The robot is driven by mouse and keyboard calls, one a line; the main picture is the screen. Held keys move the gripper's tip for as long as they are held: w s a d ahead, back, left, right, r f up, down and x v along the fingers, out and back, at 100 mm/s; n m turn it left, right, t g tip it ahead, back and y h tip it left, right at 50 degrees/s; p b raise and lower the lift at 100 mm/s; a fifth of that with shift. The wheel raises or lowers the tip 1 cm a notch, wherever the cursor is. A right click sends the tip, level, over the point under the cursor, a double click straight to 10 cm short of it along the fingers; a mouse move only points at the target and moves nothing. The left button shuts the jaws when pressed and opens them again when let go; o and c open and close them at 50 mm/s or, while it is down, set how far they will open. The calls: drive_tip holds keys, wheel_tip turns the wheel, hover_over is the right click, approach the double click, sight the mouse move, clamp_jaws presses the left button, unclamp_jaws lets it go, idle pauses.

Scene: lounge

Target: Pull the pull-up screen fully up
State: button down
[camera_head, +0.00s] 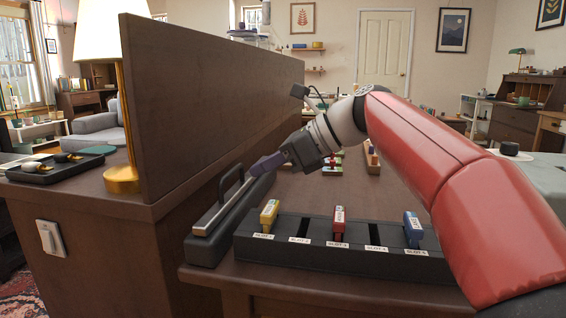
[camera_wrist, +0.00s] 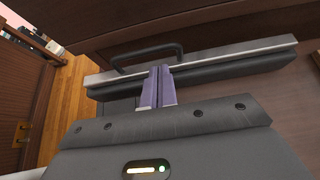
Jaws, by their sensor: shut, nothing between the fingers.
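The pull-up screen is a long dark grey housing (camera_head: 205,248) beside the brown partition, with a silver bar (camera_head: 213,214) lying along its top. No screen cloth shows between bar and housing. A black arched handle (camera_head: 222,185) stands on the bar. In the wrist view the handle (camera_wrist: 122,57) and the silver bar (camera_wrist: 230,54) cross the upper part. My gripper (camera_head: 254,170) has purple fingers, shut and empty, at the far side of the handle. In the wrist view the fingertips (camera_wrist: 160,70) overlap the bar near one handle leg; I cannot tell whether they touch.
A brown partition (camera_head: 215,95) rises close to the left of the screen. A black slotted rack (camera_head: 320,250) with yellow, red and blue tabbed pieces stands at the table's front. A lamp (camera_head: 125,120) and a dark tray (camera_head: 60,167) are left of the partition.

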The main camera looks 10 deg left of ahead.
drive_tip(key=shift+x, duration=1.8)
